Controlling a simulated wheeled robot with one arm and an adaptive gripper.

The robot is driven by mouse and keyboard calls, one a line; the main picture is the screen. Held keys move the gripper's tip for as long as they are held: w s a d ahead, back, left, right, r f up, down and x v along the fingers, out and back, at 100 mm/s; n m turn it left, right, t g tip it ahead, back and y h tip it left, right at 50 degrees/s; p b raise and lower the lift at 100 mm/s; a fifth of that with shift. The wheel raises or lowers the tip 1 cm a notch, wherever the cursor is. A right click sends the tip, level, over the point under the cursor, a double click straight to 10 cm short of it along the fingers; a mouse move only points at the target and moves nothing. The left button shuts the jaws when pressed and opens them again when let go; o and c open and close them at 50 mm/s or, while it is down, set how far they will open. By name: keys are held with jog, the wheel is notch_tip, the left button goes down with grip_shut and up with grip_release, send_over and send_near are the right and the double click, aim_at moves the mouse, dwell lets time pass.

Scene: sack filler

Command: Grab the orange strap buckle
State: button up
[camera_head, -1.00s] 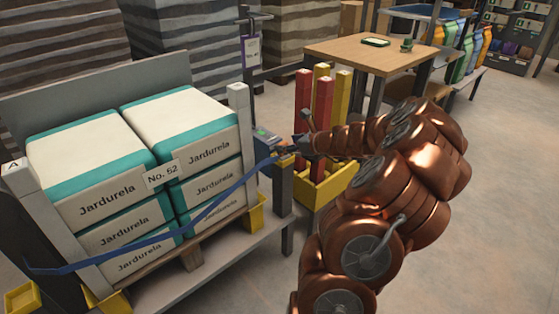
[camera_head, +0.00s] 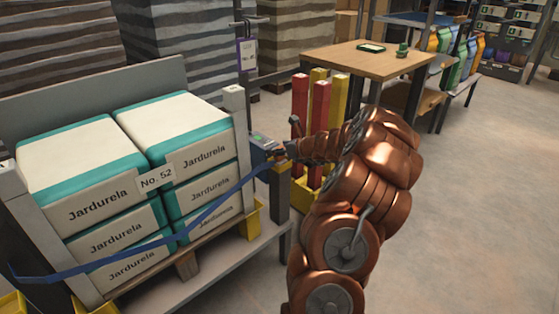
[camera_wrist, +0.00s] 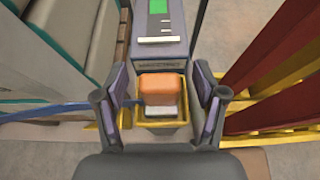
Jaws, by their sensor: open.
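The orange buckle (camera_wrist: 162,90) sits between the two fingers of my gripper (camera_wrist: 160,118) in the wrist view, with a pale block under it. The fingers are open, one on each side, with a gap to the buckle on both sides. A yellow-rimmed holder (camera_wrist: 183,122) surrounds it. The blue strap (camera_wrist: 131,103) reaches it from the left. In the head view my gripper (camera_head: 279,153) is at the post beside the sack stack, and the strap (camera_head: 215,205) runs across the sacks to it. The buckle is largely hidden there.
A terminal with a green screen (camera_wrist: 158,8) stands just beyond the buckle. Stacked sacks (camera_head: 105,215) stand close on the left. Red posts (camera_head: 318,105) and yellow posts stand close on the right. A wooden table (camera_head: 370,62) is behind. The floor at right is clear.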

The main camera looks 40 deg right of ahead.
jog(key=shift+c, duration=0.2)
jog(key=c, duration=1.3)
jog(key=shift+r, duration=0.1)
